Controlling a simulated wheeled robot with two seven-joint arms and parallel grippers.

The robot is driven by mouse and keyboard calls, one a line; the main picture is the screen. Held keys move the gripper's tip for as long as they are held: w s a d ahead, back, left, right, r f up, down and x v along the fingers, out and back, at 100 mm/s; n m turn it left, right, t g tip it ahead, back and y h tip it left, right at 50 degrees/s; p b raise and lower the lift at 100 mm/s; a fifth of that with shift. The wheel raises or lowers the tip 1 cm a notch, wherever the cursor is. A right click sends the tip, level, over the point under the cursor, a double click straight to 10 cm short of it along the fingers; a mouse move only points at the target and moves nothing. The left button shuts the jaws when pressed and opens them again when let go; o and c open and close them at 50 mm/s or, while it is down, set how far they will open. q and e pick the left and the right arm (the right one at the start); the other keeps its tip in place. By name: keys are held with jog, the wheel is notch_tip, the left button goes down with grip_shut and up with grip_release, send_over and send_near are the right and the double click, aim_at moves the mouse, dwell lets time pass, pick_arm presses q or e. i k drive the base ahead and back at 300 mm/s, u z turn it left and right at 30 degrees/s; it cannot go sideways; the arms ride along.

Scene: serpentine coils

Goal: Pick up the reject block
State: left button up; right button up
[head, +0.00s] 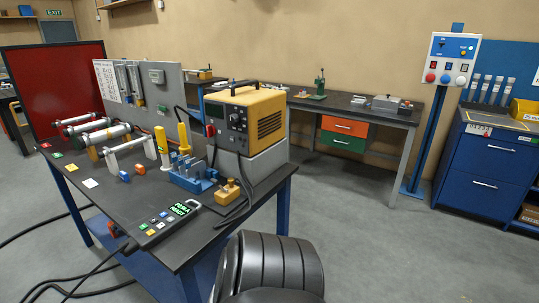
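No label in the head view lets me tell for certain which piece is the reject block. A small brass-coloured block with a knob on top (227,193) sits near the right edge of the dark workbench (120,212). A blue holder (192,177) with upright pieces stands left of the brass-coloured block. Neither of my grippers is in view.
A yellow-and-grey power unit (249,120) stands at the bench's right back. A handheld panel with a lit display (163,224) lies at the front. Floor to the right (370,240) is clear.

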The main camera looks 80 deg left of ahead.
aim_at(140, 170)
jog(key=u, duration=1.85)
jog(key=i, duration=2.15)
jog(key=u, duration=1.7)
